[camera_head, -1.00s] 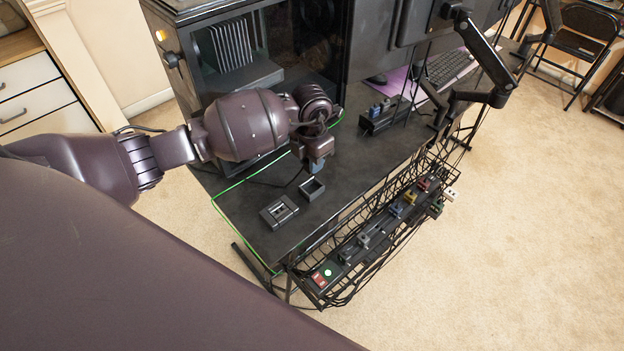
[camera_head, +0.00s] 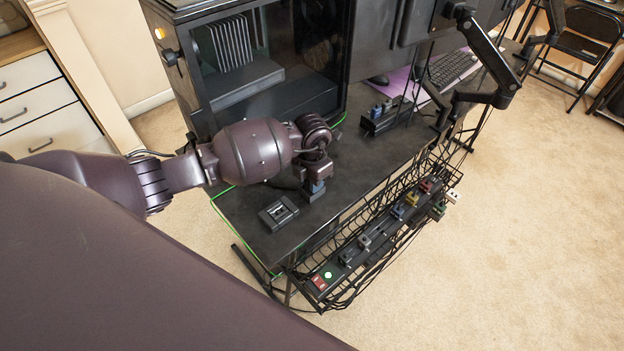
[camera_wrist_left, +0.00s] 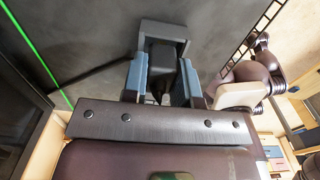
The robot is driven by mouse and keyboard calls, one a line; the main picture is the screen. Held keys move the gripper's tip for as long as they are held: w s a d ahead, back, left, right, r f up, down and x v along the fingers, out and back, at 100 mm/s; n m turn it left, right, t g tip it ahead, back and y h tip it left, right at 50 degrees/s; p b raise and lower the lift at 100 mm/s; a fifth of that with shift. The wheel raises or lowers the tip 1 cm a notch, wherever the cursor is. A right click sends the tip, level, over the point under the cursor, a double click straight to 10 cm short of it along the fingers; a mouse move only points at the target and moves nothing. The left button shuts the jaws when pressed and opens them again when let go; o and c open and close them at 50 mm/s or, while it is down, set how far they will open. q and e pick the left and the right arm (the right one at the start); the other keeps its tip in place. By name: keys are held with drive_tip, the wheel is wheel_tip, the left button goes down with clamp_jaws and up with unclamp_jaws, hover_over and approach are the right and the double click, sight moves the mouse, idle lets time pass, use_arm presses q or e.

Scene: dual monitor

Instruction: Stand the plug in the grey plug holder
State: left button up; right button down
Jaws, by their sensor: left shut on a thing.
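The grey plug holder (camera_wrist_left: 177,32) is ahead of my left fingers in the left wrist view. In the head view it is mostly hidden by my gripper. My left gripper (camera_head: 316,190) is low over the desk at the holder's spot. Its two blue-grey fingers (camera_wrist_left: 162,80) are shut on the dark plug (camera_wrist_left: 161,56), which shows between them and overlaps the holder's opening. I cannot tell how deep the plug sits in it or whether it touches the bottom. My right gripper is not in view.
A dark square socket block (camera_head: 278,213) lies on the desk (camera_head: 345,185) just left of the gripper. A PC case (camera_head: 275,70) stands behind. A wire tray (camera_head: 385,230) with a power strip and several coloured plugs hangs along the front edge.

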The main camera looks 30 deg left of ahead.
use_arm(q)
drive_tip(key=shift+f, duration=0.15)
drive_tip(key=o, duration=0.9)
